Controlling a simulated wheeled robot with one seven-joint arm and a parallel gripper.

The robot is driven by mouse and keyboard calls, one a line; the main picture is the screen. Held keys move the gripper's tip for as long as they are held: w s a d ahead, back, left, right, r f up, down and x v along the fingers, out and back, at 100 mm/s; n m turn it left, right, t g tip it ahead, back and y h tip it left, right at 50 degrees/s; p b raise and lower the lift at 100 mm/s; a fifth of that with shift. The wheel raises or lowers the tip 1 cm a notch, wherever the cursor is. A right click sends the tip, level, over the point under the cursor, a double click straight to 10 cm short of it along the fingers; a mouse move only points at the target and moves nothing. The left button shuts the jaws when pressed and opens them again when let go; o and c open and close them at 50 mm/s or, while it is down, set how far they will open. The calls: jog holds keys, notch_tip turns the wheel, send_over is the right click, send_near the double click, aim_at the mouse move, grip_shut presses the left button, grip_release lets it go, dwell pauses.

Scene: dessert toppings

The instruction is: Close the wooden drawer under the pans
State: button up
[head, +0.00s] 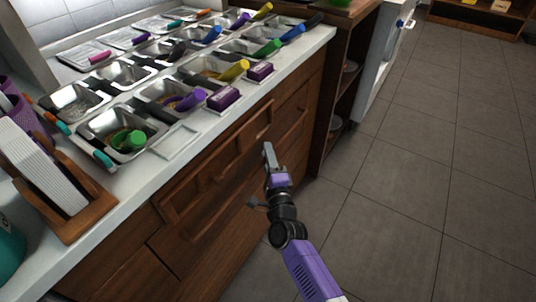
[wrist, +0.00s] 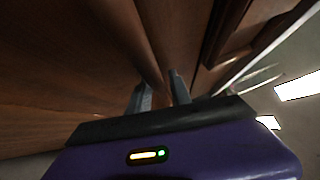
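The wooden drawer (head: 185,198) is in the brown cabinet below the counter and pans in the head view. Its long front seems to stand out a little from the cabinet; how far is hard to tell. My gripper (head: 268,153) is at the right end of the drawer front, close to the wood. In the wrist view my gripper (wrist: 160,92) has its two grey fingers apart, with a brown wood edge (wrist: 143,45) running down toward the gap between them. I cannot tell whether the fingers touch it. Nothing is seen held.
Metal pans (head: 125,75) with coloured-handled scoops fill the white counter (head: 95,215) above. A wooden holder (head: 75,215) with white sheets stands at left. An open shelf unit (head: 345,85) stands beyond the cabinet. The tiled floor (head: 420,190) at right is clear.

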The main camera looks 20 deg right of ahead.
jog(key=p+v, duration=0.2)
jog(key=v, duration=0.6)
dwell(0.4)
jog(key=s+d+n+g+y, duration=0.25)
jog(key=s+n, duration=1.05)
jog(key=s, duration=1.4)
jog(key=s+a+r+n+g, duration=0.2)
jog(key=s+r+n, duration=0.6)
jog(key=s+r, duration=0.5)
notch_tip(320, 180, up, 17)
jog(key=s+p, duration=0.2)
jog(key=p, duration=1.7)
jog(key=shift+f+n+y, duration=0.2)
jog(key=shift+n+y, duration=0.1)
jog(key=shift+y, duration=0.15)
